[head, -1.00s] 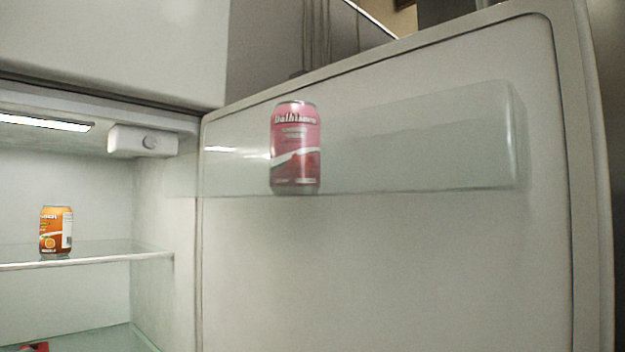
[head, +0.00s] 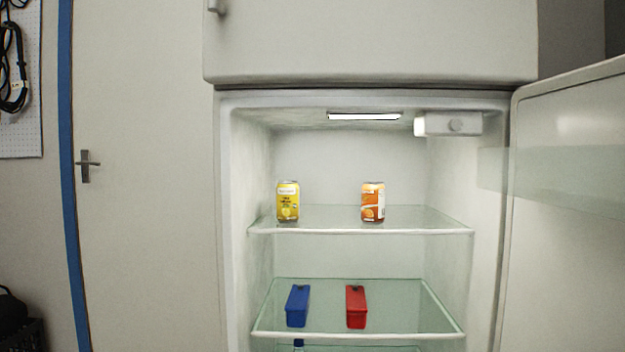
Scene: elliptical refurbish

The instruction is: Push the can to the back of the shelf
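In the head view the fridge stands open. On its upper glass shelf (head: 330,231) are two upright cans, apart from each other. A yellow can (head: 288,202) stands on the left. An orange can (head: 373,203) stands right of the middle. Both stand near the front half of the shelf, with bare glass behind them. The pink can on the door is out of view now. Neither of my grippers is in view.
The lower glass shelf (head: 400,332) holds a blue box (head: 298,306) and a red box (head: 356,307). The open fridge door (head: 570,255) stands at the right, with a clear door bin (head: 565,180). A light (head: 365,116) and a control box (head: 450,124) are under the fridge ceiling.

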